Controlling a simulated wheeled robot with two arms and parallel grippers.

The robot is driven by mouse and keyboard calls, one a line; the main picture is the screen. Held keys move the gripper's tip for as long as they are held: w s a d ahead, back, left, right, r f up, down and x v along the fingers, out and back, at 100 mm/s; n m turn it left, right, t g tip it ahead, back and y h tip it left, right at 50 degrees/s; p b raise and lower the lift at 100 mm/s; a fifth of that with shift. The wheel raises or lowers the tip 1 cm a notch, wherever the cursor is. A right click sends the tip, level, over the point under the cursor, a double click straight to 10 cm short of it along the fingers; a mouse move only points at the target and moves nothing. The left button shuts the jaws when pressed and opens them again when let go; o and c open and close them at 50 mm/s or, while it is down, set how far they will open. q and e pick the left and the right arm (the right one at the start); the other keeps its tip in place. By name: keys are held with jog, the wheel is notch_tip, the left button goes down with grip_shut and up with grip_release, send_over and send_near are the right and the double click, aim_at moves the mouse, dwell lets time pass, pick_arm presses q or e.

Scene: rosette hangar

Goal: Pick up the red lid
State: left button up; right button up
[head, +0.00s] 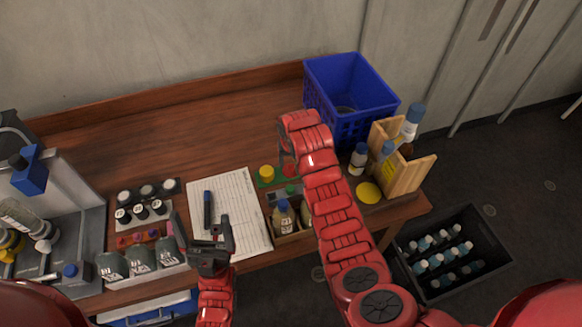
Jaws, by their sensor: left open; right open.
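The red lid (290,170) appears as a small red patch on a green mat (264,183), partly hidden by my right arm. A yellow lid (267,172) sits to its left on the same mat. My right gripper (287,160) is over the mat at the red lid, mostly hidden behind its own wrist. It is open, and I cannot tell whether it touches the lid. My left gripper (203,232) is open and empty, above the lower left of the paper sheet (235,200).
A wooden box (290,238) with bottles stands in front of the mat. A blue crate (345,85), a wooden rack (410,180) and a yellow disc (368,193) are to the right. Jars (140,262) stand left. The back of the table (200,130) is clear.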

aim_at(291, 166)
jog(key=shift+p+x, duration=0.55)
jog(key=shift+x, duration=1.05)
jog(key=shift+a, duration=0.1)
grip_shut()
